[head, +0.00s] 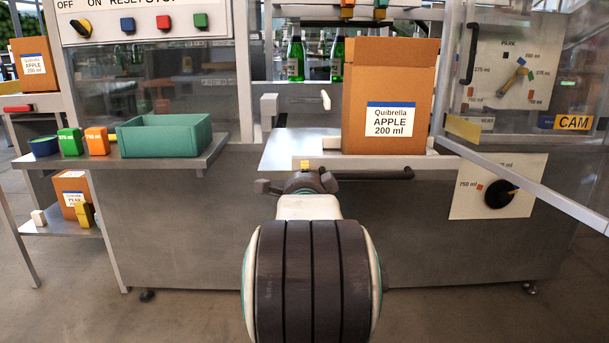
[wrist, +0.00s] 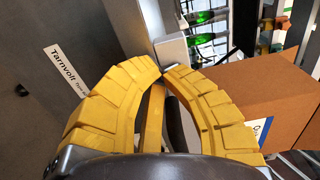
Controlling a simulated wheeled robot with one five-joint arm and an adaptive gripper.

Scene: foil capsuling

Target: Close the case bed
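The case bed (head: 287,151) is a pale flat plate standing out from the front of the machine, with a brown carton (head: 390,95) upright on it. A dark bar handle (head: 380,174) runs along its front edge. My gripper (head: 305,166) is at the left part of this handle, partly hidden by my arm. In the wrist view, the yellow fingers of my gripper (wrist: 164,70) curve together with their tips nearly meeting. The dark handle (wrist: 177,125) lies between them. The carton also shows at the right of the wrist view (wrist: 240,95).
A green bin (head: 165,136) and several small coloured items stand on the left side shelf. A clear guard with a metal rail (head: 530,185) slopes across the right. A black knob (head: 499,194) is on the right front panel. Green bottles (head: 296,58) stand behind the bed.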

